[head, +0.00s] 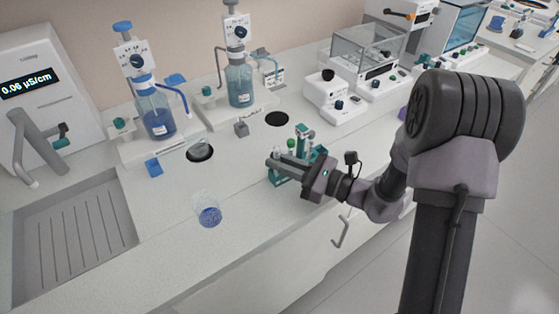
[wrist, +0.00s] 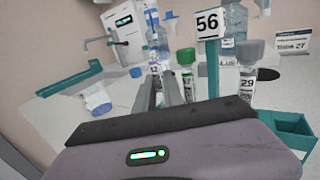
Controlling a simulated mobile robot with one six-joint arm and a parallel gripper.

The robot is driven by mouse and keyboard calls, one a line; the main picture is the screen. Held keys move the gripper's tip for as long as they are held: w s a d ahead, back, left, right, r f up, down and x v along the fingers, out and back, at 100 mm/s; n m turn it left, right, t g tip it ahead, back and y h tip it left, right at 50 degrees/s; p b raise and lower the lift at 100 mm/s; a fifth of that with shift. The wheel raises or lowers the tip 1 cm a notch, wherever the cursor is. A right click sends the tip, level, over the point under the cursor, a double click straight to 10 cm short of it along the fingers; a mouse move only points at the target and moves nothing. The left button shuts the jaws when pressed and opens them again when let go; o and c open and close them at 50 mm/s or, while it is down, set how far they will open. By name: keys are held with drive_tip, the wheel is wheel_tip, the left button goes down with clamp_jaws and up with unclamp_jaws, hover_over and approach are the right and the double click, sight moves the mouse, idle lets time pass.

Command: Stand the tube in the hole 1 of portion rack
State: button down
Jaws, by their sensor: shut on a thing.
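My gripper (head: 272,164) reaches over the front of the bench, by a teal rack (head: 280,179). In the wrist view its two fingers (wrist: 158,96) are close together, shut on a slim tube (wrist: 155,69) whose outline is hard to separate from the bottle behind. A tube with a bright green cap (wrist: 186,57) stands just right of the fingers; its cap shows in the head view (head: 291,143). A teal post carries a sign reading 56 (wrist: 208,24). The rack's holes are hidden.
A beaker with blue liquid (head: 208,213) stands left of my gripper. Two dispenser bottles (head: 156,110) (head: 240,80) stand behind. A sink (head: 75,240) is at the left. Balances (head: 368,55) stand at the back right. The bench between beaker and rack is clear.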

drive_tip(key=shift+f, duration=0.1)
drive_tip(key=c, duration=1.4)
unclamp_jaws()
drive_tip(key=shift+o, duration=0.2)
drive_tip(key=p+v, duration=0.4)
drive_tip(key=v, duration=1.3)
drive_tip(key=shift+d, duration=0.25)
drive_tip(key=shift+s, duration=0.1)
